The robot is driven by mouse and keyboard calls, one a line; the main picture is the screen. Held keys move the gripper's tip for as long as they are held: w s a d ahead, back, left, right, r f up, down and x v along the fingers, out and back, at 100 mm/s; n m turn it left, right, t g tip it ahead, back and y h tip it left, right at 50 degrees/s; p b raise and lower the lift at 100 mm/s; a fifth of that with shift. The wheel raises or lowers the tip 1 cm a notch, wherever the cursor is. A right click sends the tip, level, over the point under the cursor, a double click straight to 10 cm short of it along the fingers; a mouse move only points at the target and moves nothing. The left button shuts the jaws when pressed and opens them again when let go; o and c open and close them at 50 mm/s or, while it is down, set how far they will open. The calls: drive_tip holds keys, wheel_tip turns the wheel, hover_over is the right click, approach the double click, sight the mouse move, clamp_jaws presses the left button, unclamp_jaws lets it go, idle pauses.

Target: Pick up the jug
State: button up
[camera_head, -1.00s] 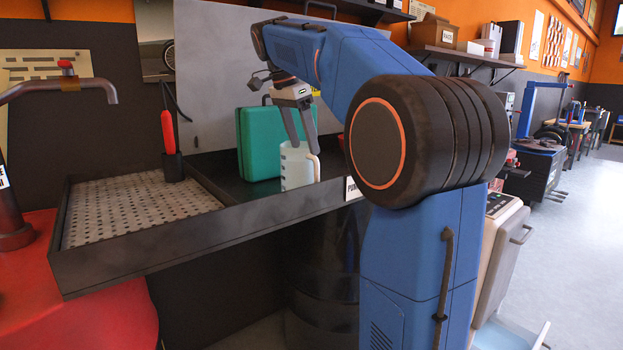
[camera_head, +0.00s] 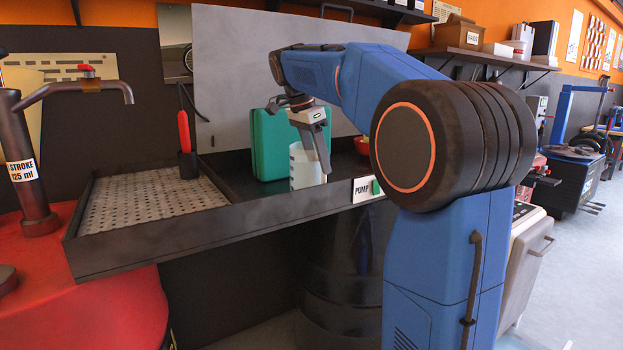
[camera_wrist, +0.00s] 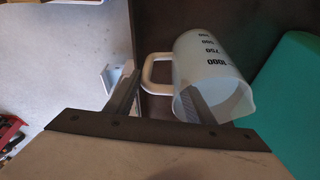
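The jug (camera_head: 303,168) is a translucent white measuring jug standing upright on the dark bench tray, in front of a green case. In the wrist view the jug (camera_wrist: 212,70) shows black scale numbers, an open mouth and a white handle at its left. My gripper (camera_head: 314,158) points down at the jug's top. In the wrist view my gripper (camera_wrist: 160,86) is open, with one finger left of the handle and the other overlapping the jug's mouth. The handle lies between the fingers. Whether the second finger is inside the mouth or only above it is hard to tell.
The green case (camera_head: 270,145) stands close behind the jug. A perforated grid (camera_head: 150,205) fills the tray's left part, with a red-handled tool (camera_head: 184,135) at its back. The tray's front lip carries a PUMP label (camera_head: 362,189). A red object (camera_head: 362,145) is at the right.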

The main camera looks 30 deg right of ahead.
clamp_jaws()
drive_tip(key=shift+r, duration=0.2)
